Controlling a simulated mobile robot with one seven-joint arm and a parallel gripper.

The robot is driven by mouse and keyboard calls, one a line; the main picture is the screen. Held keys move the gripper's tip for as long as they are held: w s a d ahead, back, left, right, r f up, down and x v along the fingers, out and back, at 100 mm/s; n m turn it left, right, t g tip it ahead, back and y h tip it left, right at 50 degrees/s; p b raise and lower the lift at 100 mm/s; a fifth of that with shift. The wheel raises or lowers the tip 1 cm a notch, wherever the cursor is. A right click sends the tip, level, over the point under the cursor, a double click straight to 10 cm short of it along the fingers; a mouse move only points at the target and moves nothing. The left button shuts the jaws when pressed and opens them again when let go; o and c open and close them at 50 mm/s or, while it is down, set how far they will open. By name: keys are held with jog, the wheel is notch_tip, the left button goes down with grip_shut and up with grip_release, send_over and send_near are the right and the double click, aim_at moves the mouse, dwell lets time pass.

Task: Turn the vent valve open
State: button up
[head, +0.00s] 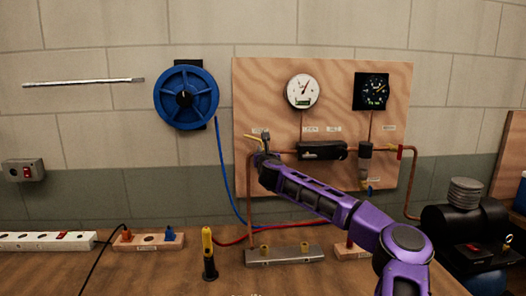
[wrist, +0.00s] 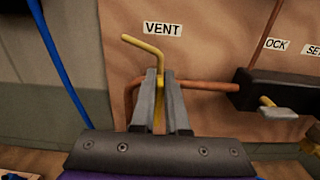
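The vent valve's yellow bent handle (wrist: 143,48) rises between my fingertips in the wrist view, just below the VENT label (wrist: 162,29). Its upper end bends off to the left. My gripper (wrist: 160,88) has its two grey fingers close together on either side of the yellow stem, with no clear gap. The valve body behind the fingers is hidden. In the head view the yellow handle (head: 254,137) shows small at the left of the wooden panel, with my gripper (head: 264,148) at it.
The panel (head: 265,85) carries two gauges (head: 302,91). A blue hose (wrist: 60,65) hangs at left. A screwdriver-like yellow-black tool (head: 208,252) stands on the bench.

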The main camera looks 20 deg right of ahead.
grip_shut()
jog(key=shift+a, duration=0.1)
jog(key=f+n+b, duration=0.1)
jog(key=n+b, duration=0.1)
jog(key=n, duration=0.4)
jog(key=a+n+b, duration=0.1)
jog(key=n+b, duration=0.2)
jog(key=n, duration=0.3)
jog(key=a+f+n+b, duration=0.1)
jog(key=n+b, duration=0.2)
jog(key=n, duration=0.2)
jog(key=shift+w+a+f+n, duration=0.25)
jog(key=shift+w+f+n, duration=0.05)
jog(key=shift+w+n, duration=0.1)
dwell(0.5)
jog(key=o, duration=0.6)
grip_release()
jog(key=shift+f, duration=0.1)
